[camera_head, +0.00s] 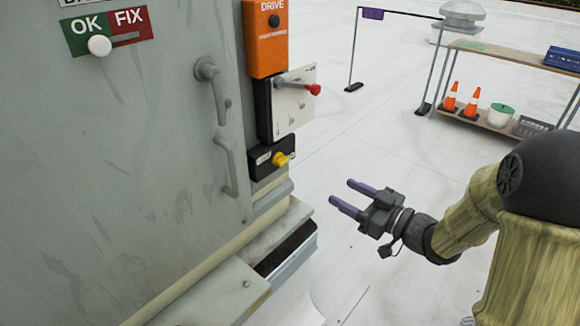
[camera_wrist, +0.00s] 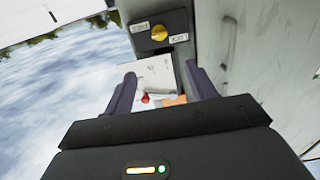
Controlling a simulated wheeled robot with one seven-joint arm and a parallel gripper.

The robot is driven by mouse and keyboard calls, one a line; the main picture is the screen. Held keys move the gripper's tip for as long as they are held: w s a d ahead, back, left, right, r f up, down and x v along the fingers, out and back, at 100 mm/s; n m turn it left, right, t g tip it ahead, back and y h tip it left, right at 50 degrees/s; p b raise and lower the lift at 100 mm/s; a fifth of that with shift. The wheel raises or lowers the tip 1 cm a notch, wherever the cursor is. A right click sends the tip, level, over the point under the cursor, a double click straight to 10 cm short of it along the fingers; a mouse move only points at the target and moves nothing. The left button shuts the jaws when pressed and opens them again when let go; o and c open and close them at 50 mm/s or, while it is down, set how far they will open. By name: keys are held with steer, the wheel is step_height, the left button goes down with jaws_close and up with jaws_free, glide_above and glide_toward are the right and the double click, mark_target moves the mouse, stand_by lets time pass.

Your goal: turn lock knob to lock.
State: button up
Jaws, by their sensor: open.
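The yellow lock knob (camera_head: 280,159) sits on a small black box (camera_head: 262,162) at the cabinet's right edge, below the red-tipped lever. In the wrist view the yellow knob (camera_wrist: 158,32) shows near the top, between two white labels too small to read. My gripper (camera_head: 354,197) is open and empty, to the right of the knob and a little lower in the head view, with clear space between them. In the wrist view its two purple fingers (camera_wrist: 158,85) stand apart with nothing between them touching.
Above the knob are a lever with a red tip (camera_head: 314,89) on a white plate and an orange DRIVE box (camera_head: 265,38). A grey handle (camera_head: 218,110) is on the cabinet door (camera_head: 130,170). A ledge (camera_head: 225,290) juts out below. A shelf with cones (camera_head: 473,98) stands far right.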

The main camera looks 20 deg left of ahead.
mark_target(286, 162)
steer(key=p+x, duration=0.1)
steer(key=x, duration=1.6)
steer(key=shift+w+a, duration=0.15)
steer(key=shift+a, duration=0.05)
steer(key=c, duration=1)
